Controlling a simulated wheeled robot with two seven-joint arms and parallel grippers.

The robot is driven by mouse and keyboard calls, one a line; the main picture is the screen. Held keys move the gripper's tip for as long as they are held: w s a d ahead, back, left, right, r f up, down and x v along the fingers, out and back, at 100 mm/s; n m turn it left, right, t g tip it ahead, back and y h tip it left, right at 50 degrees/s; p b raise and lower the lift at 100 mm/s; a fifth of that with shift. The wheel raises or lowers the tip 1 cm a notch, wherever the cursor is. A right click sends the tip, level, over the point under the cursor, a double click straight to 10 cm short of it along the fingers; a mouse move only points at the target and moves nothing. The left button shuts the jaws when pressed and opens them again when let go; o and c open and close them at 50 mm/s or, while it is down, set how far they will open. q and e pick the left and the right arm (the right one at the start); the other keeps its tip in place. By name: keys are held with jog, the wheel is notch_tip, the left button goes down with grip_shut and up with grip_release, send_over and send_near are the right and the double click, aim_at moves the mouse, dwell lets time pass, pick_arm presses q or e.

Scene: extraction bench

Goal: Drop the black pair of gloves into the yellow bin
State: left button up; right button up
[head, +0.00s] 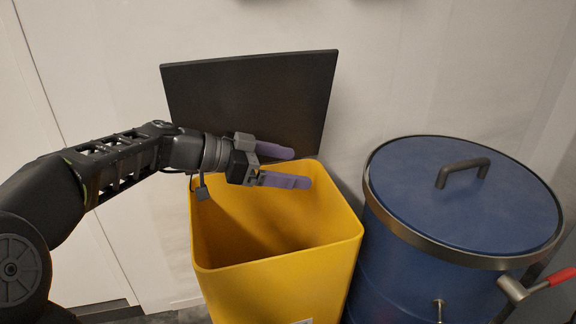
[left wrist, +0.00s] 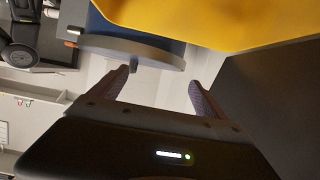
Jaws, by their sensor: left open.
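The yellow bin (head: 281,286) stands open in the head view, its dark lid (head: 270,98) raised against the wall behind it. My left gripper (head: 298,168) is over the back part of the bin's opening, with its two purple-grey fingers apart and nothing between them. In the left wrist view the gripper (left wrist: 163,74) is also open and empty, with the yellow bin (left wrist: 215,22) along the top. The black gloves are not visible in either view. The near wall hides the bin's floor. My right gripper is not in view.
A blue drum (head: 420,205) with a metal rim, a dark lid handle (head: 463,167) and a red-tipped lever (head: 560,277) stands close to the right of the bin. A pale wall runs behind. The left wrist view shows other equipment at the far left.

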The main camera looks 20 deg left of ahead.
pick_arm(q)
jog(key=p+v, duration=0.2)
jog(key=v, duration=0.5)
jog(key=shift+s+a+r, duration=0.15)
jog(key=shift+s+a, duration=0.05)
jog(key=shift+a, duration=0.1)
dwell(0.5)
